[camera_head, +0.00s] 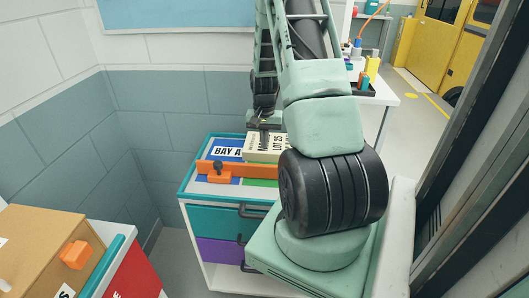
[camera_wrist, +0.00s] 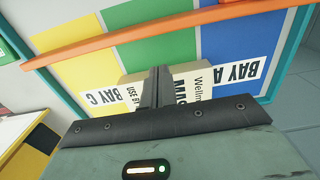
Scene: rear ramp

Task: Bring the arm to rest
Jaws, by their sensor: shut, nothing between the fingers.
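My arm reaches down over a teal-edged drawer cabinet (camera_head: 185,192) in the head view. My gripper (camera_head: 264,127) shows small and partly hidden behind the arm, above the cabinet top. In the wrist view my gripper (camera_wrist: 161,70) has its two dark fingers together, with nothing between them. A cream box (camera_head: 266,149) marked "LOT 25" lies on the top near the gripper. In the wrist view this printed box (camera_wrist: 192,80) shows on both sides of the fingers and is partly hidden by them. I cannot tell whether they touch.
An orange bar (camera_head: 248,170) with a dark knob crosses the cabinet top, by coloured bays and "BAY A" (camera_head: 228,151). A cardboard box (camera_head: 35,240) stands at lower left. A white table (camera_head: 385,92) with several items is behind. A dark frame (camera_head: 480,130) stands close right.

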